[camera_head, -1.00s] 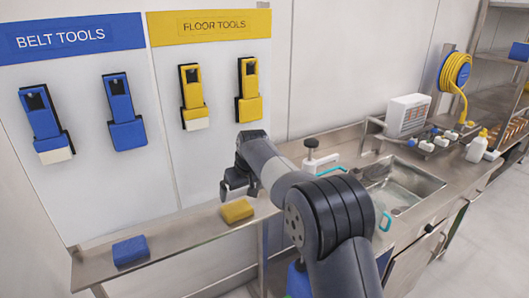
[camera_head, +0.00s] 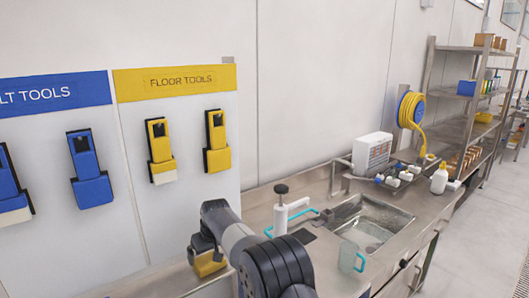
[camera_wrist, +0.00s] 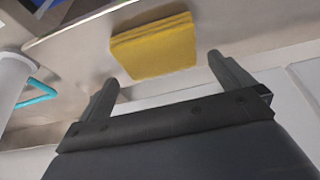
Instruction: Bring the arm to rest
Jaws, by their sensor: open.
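My gripper (camera_wrist: 165,88) is open and empty in the wrist view, its two fingers spread apart.
The wall board with blue and yellow tools (camera_head: 160,150) hangs behind my arm. To the right are a steel sink (camera_head: 370,225), a white pump dispenser (camera_head: 281,212), a clear jug with a teal handle (camera_head: 348,256), a white bottle (camera_head: 439,180) and a yellow hose reel (camera_head: 411,110).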

